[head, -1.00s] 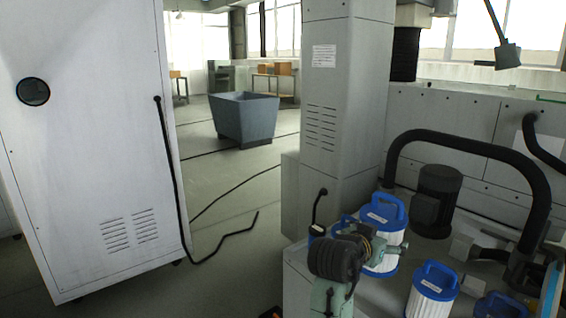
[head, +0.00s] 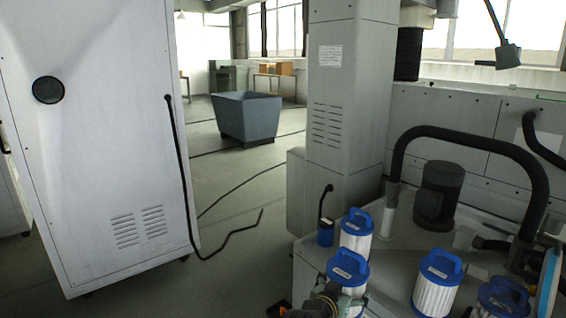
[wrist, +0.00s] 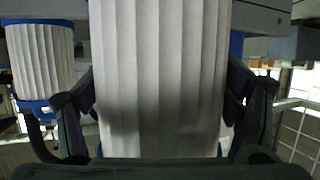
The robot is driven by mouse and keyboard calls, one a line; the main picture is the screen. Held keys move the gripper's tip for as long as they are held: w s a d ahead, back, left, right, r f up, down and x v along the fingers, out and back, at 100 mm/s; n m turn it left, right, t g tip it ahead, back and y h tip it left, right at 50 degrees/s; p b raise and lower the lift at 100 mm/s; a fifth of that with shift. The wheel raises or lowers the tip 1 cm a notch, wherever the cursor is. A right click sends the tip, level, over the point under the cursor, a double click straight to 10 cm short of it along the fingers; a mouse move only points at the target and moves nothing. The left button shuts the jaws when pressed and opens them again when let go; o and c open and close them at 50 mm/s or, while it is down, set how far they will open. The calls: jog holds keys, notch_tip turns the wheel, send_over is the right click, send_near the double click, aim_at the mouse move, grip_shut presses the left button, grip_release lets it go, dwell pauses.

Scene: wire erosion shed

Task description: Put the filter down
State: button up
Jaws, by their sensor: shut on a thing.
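The filter (head: 347,268), a white pleated cylinder with a blue handled cap, is in my gripper (head: 345,298) at the lower middle of the head view. My gripper partly covers it, and its lower end is hidden, so I cannot tell whether it touches anything. In the wrist view the filter's white pleats (wrist: 160,75) fill the middle, with the dark fingers of my gripper (wrist: 165,110) closed on both sides of it.
Other blue-capped filters stand on the grey machine top (head: 385,262): one just behind (head: 356,235), one to the right (head: 437,285), one at the lower right (head: 503,300). A black curved hose (head: 480,145) and dark motor (head: 437,195) stand behind. Floor shows at left.

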jog(key=s+a+f+n+t+y, duration=0.15)
jog(key=s+a+f, duration=0.25)
jog(key=a+f, duration=0.45)
jog(key=s+a+f+n+y, duration=0.2)
jog(key=s+a+f, duration=0.2)
jog(key=a+f, duration=0.5)
notch_tip(320, 180, down, 15)
jog(key=w+d+n+y+b, duration=0.1)
jog(key=w+n+y+b, duration=0.1)
jog(key=n+y+b, duration=0.1)
jog(key=shift+w+t+y+b, duration=0.25)
jog(key=shift+t+y+b, duration=0.2)
jog(key=shift+y+b, duration=0.2)
jog(key=shift+d, duration=0.1)
